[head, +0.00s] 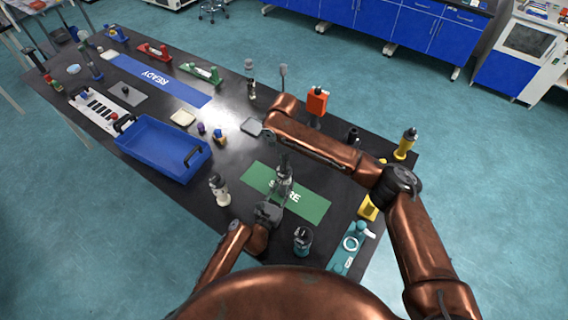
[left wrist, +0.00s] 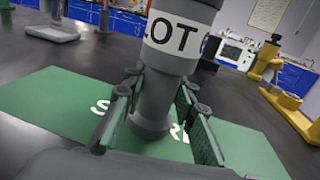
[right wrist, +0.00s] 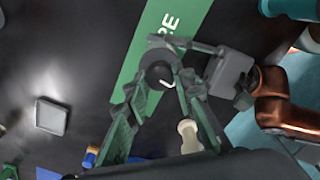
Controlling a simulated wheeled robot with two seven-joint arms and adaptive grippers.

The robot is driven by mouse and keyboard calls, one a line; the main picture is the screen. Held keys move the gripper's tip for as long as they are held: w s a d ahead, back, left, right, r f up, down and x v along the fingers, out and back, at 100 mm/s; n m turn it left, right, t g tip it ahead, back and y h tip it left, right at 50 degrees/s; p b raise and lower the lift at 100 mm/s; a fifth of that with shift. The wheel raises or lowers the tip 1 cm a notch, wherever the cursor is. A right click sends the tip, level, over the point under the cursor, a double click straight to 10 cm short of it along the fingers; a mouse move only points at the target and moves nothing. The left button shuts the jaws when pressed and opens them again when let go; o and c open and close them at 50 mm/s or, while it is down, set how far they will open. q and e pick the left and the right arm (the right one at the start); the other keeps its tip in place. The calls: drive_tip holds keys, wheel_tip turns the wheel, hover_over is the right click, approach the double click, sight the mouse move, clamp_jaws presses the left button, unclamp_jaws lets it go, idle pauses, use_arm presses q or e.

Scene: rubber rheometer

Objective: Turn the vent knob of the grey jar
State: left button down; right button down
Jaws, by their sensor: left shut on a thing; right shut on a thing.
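The grey jar (head: 284,180) stands upright on the green SPARE mat (head: 314,208). In the left wrist view the grey jar (left wrist: 152,112) shows a white label with "LOT" and a narrower lower body; its top is cut off. My left gripper (left wrist: 158,95) is shut around that lower body, and in the head view it (head: 269,212) comes from the near side. In the right wrist view the dark round vent knob (right wrist: 161,74) with a white mark sits on the jar's top. My right gripper (right wrist: 159,85) is shut on it, a finger on each side.
A cream jar (head: 219,190) stands left of the mat, a dark teal jar (head: 303,239) at the near edge and a teal fixture (head: 345,258) to the right. A blue tray (head: 152,127) lies further left.

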drive_tip(key=shift+n, duration=0.6)
drive_tip(key=c, duration=1.6)
unclamp_jaws()
drive_tip(key=shift+r, duration=0.1)
wheel_tip(320, 180, up, 12)
drive_tip(key=shift+f, duration=0.1)
use_arm(q)
drive_tip(key=c, duration=1.5)
unclamp_jaws()
